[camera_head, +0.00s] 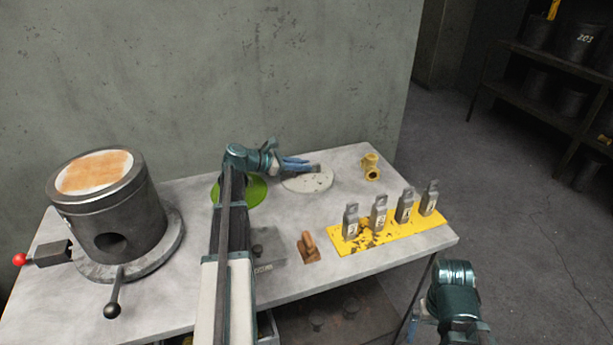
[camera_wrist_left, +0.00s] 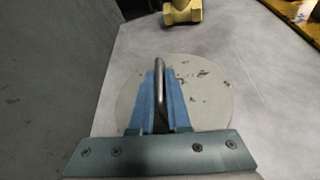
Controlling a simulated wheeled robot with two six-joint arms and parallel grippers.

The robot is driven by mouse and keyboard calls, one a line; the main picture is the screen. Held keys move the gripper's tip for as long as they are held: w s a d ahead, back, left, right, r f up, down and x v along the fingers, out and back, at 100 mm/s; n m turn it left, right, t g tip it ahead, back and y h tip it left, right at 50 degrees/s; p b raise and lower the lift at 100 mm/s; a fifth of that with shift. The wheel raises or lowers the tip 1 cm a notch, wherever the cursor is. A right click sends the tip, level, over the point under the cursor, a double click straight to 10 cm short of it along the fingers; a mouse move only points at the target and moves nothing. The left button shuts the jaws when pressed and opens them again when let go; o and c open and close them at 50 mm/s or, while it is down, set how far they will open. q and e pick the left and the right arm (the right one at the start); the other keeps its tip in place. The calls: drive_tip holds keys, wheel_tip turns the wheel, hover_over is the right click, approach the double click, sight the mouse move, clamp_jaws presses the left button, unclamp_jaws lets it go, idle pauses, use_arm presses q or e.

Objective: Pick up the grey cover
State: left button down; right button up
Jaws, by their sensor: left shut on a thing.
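The grey cover (camera_head: 322,184) is a pale round disc with dark worn specks near the back of the table. It also shows in the left wrist view (camera_wrist_left: 215,95), with a dark upright handle (camera_wrist_left: 159,80) at its middle. My left gripper (camera_head: 314,167) reaches over the disc from the left, and its blue fingers are shut on the handle. In the wrist view the fingers (camera_wrist_left: 160,85) lie on both sides of the handle. I cannot tell whether the disc is clear of the table.
A green disc (camera_head: 254,191) lies left of the cover, partly behind my left arm. A yellow fitting (camera_head: 371,167) stands to its right. A yellow plate (camera_head: 393,238) holds several metal stamps. A large dark cylinder (camera_head: 105,205) stands at left.

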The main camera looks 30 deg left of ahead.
use_arm(q)
drive_tip(key=shift+r, duration=0.1)
use_arm(e)
drive_tip(key=shift+r, duration=0.1)
idle(0.3)
use_arm(q)
wheel_tip(320, 180, up, 10)
drive_tip(key=p, duration=1)
use_arm(e)
wheel_tip(320, 180, up, 10)
drive_tip(key=shift+c, duration=0.2)
